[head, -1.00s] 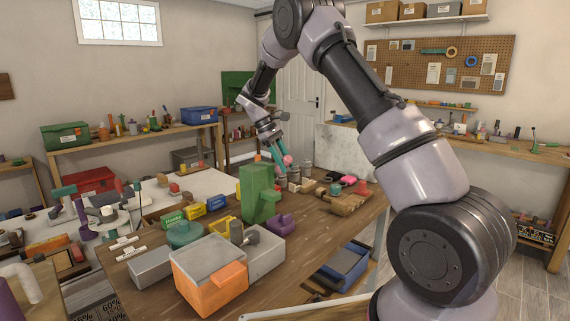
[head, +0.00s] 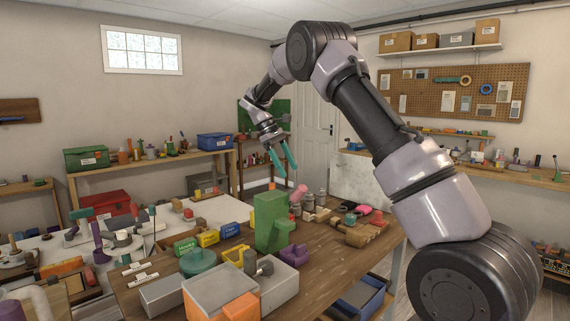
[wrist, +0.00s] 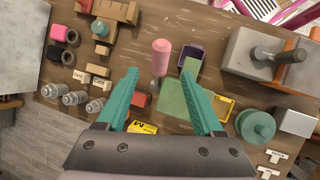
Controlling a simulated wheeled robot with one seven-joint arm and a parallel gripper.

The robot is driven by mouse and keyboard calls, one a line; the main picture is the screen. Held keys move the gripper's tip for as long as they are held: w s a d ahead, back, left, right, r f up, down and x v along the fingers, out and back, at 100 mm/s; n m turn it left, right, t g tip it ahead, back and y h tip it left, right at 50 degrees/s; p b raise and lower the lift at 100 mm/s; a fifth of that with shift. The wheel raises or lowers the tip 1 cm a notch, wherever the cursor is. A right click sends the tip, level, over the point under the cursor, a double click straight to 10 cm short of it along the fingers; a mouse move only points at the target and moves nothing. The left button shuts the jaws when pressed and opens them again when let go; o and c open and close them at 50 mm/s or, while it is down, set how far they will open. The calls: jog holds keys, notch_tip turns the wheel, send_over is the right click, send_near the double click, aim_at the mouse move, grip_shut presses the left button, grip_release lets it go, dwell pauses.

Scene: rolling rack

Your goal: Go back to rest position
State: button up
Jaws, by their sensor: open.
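My gripper (head: 281,160) has teal fingers and is in the air above the far part of the wooden workbench (head: 325,254) in the head view. In the wrist view my gripper (wrist: 172,100) has its fingers spread apart, with nothing held between them. Below it, a pink-topped object (wrist: 161,58) stands on the bench, and the green block-like container (wrist: 178,100) shows partly between and behind the fingers. The pink-topped object (head: 297,194) also shows in the head view, just behind the green container (head: 270,222).
An orange and grey box (head: 220,290), a teal round lidded item (head: 197,262) and a purple bin (head: 294,255) crowd the near bench. Several grey jars (head: 309,202) stand at the back. A pegboard (head: 450,92) and side benches line the walls. Air above the bench is free.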

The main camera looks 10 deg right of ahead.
jog(key=shift+w+a+r, duration=0.15)
jog(key=shift+a+r, duration=0.15)
jog(key=shift+r, duration=0.35)
jog(key=shift+r, duration=0.1)
jog(key=s+d+r+m+t+y, duration=0.25)
jog(key=s+d+r, duration=0.25)
jog(key=s+r, duration=0.25)
jog(key=s+d+r+m+t+y, duration=0.1)
jog(key=s+d+r+m+y, duration=0.15)
jog(key=s+d+r, duration=0.5)
jog(key=s+f+m+t+y, duration=0.2)
jog(key=s+m+t, duration=0.4)
jog(key=s, duration=1.4)
jog(key=shift+a+f+m, duration=0.2)
jog(key=shift+f+m, duration=0.5)
jog(key=shift+m, duration=0.5)
